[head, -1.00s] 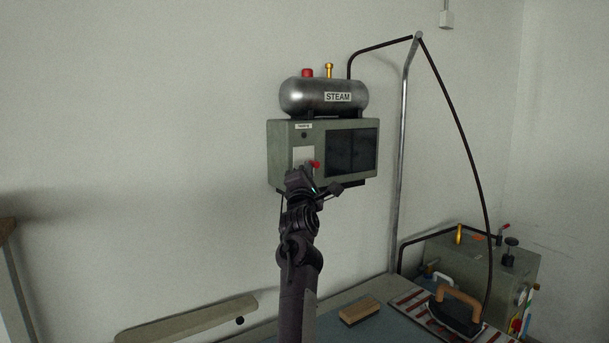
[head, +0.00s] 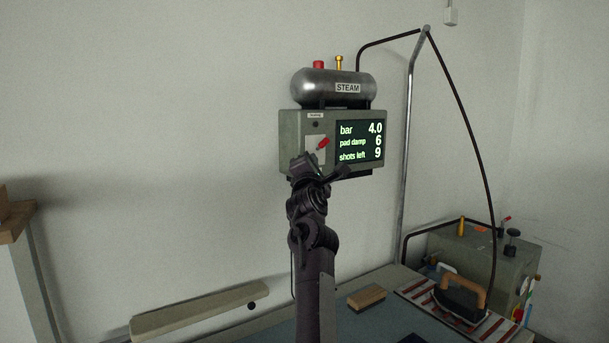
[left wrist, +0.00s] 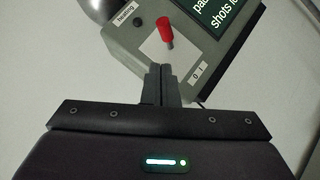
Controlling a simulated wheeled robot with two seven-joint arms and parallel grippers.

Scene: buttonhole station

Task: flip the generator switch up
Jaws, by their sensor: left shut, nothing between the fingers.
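The generator is a grey-green box (head: 290,135) on the wall under a steel tank labelled STEAM (head: 333,88). Its switch is a red-tipped lever (head: 323,143) on a pale plate; the lever points up and to the right in the head view. It also shows in the left wrist view as the red switch handle (left wrist: 165,27). The lit screen (head: 360,142) reads bar 4.0, pad damp 6, shots left 9. My left gripper (head: 303,160) is shut and empty, just below the lever; in the left wrist view its fingertips (left wrist: 160,68) appear apart from the red tip. My right gripper is not in view.
An iron (head: 463,298) with a tan handle rests on a striped rest at the right of the table. A wooden block (head: 367,297) lies left of it. A metal pole (head: 407,150) carries a black hose. A padded board (head: 200,310) is at lower left.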

